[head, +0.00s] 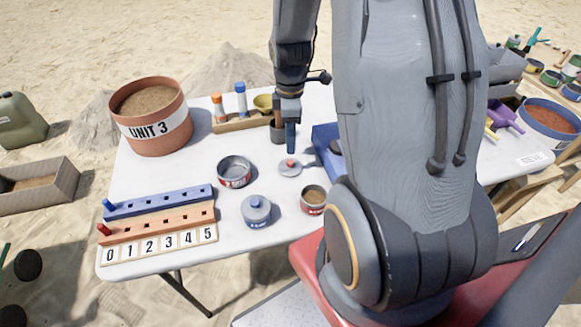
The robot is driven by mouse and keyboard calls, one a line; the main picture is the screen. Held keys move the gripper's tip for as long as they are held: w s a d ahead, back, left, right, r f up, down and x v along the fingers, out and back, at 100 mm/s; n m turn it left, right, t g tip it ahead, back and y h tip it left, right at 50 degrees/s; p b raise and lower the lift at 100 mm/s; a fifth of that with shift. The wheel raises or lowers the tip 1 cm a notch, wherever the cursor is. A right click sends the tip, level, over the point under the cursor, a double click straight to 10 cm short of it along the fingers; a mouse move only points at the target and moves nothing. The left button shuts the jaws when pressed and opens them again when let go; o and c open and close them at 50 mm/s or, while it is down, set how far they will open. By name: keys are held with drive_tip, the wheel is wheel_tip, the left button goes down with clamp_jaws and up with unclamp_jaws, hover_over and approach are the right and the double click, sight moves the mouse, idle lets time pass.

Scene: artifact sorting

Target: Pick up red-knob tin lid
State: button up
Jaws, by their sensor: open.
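The red-knob tin lid (290,167) is a small grey disc with a red knob. It lies on the white table (172,180) near the middle. My gripper (291,150) points down just above the lid, close to its knob. The gripper is open, with nothing seen between its fingers; the fingers overlap in this view, and I cannot tell the exact gap to the knob. An open, empty-looking tin (235,172) stands to the left of the lid. An open tin with brown contents (313,199) stands in front of it. A tin with a blue-knobbed lid (256,210) stands at front left.
A terracotta "UNIT 3" pot (151,117) of sand stands at back left. A wooden caddy (240,122) with bottles is behind. Numbered peg boards (158,224) lie at front left. A blue box (326,150) is close right of the lid, partly hidden by my arm.

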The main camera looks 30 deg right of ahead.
sight(291, 161)
drive_tip(key=shift+s+a+f+p, duration=0.15)
drive_tip(key=shift+f+p, duration=0.4)
drive_tip(key=shift+f, duration=1.4)
drive_tip(key=shift+s+f+p, duration=0.15)
drive_tip(key=shift+f+p, duration=0.35)
drive_tip(key=shift+f, duration=1.45)
drive_tip(key=shift+c, duration=0.2)
clamp_jaws()
